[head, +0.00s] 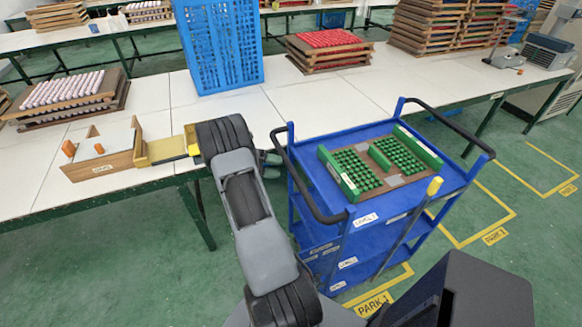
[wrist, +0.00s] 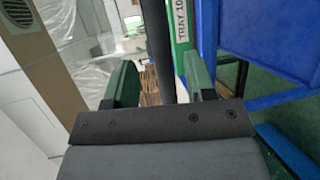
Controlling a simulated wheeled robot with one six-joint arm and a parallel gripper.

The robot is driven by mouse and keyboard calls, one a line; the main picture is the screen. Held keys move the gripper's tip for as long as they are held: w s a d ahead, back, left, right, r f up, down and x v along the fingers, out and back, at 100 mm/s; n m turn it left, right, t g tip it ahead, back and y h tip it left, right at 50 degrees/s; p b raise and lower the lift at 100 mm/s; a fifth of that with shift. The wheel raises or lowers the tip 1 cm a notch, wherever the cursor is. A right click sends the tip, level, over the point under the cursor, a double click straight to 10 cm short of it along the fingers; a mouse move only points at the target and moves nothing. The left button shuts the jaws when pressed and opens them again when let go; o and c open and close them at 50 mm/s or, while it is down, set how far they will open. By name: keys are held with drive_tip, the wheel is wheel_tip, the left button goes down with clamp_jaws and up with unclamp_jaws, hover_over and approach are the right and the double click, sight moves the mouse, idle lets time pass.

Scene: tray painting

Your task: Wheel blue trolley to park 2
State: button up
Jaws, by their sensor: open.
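The blue trolley (head: 395,231) stands upright against the front of the tables in the head view, with black bar handles at both ends. Its near left handle (head: 301,190) is just right of my gripper (head: 270,165), which is partly hidden behind my arm. In the wrist view my gripper (wrist: 160,85) has its green fingers apart, and the black handle bar (wrist: 158,45) runs between them in the picture. I cannot tell whether they touch it. Yellow floor markings show parking bays: a front label (head: 375,304), a middle label (head: 494,236) and a far label (head: 568,190); the middle label's number is hard to read.
A tray (head: 372,193) with green pieces lies on the trolley's top shelf. White tables (head: 130,212) behind carry a blue crate (head: 218,45), stacked trays (head: 328,52) and a wooden box (head: 105,166). Open green floor (head: 525,280) lies to the right.

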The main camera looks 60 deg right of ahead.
sight(291, 169)
drive_tip(key=shift+p+x, duration=0.65)
drive_tip(key=shift+x, duration=2.2)
clamp_jaws()
